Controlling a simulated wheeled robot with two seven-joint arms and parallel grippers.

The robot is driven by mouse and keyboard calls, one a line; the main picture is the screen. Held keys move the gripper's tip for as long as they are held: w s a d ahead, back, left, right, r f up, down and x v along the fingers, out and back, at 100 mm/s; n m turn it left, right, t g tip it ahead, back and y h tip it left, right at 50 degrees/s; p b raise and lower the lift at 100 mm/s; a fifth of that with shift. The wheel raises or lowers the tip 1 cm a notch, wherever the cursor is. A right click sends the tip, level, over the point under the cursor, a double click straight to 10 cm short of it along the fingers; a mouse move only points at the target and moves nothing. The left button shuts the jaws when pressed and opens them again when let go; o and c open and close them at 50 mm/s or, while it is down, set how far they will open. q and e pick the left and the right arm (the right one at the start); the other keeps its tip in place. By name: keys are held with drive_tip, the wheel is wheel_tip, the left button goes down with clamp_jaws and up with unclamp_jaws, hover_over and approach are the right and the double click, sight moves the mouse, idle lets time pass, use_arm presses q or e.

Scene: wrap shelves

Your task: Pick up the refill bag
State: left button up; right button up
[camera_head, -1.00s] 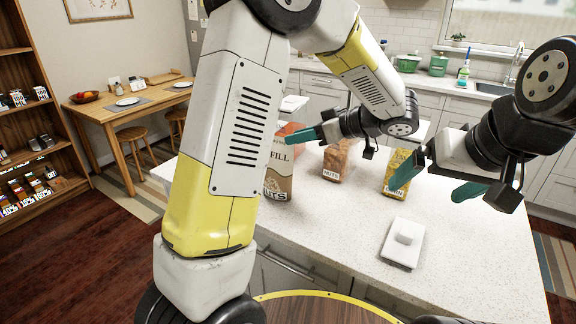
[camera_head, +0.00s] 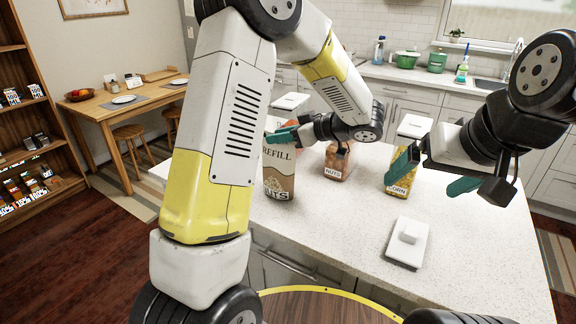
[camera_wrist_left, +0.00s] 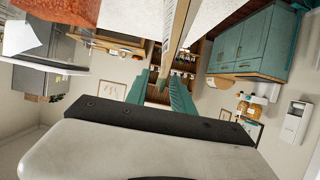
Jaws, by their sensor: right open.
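My right gripper (camera_head: 436,176) is open and empty above the counter, at the right.
A white lid-like piece with a knob (camera_head: 406,243) lies on the pale counter (camera_head: 340,225). Another white-lidded container (camera_head: 290,102) stands behind the bag.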

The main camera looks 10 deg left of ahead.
use_arm(q)
drive_tip(key=shift+w+a+f, duration=0.1)
drive_tip(key=shift+a, duration=0.15)
clamp_jaws()
idle(1.3)
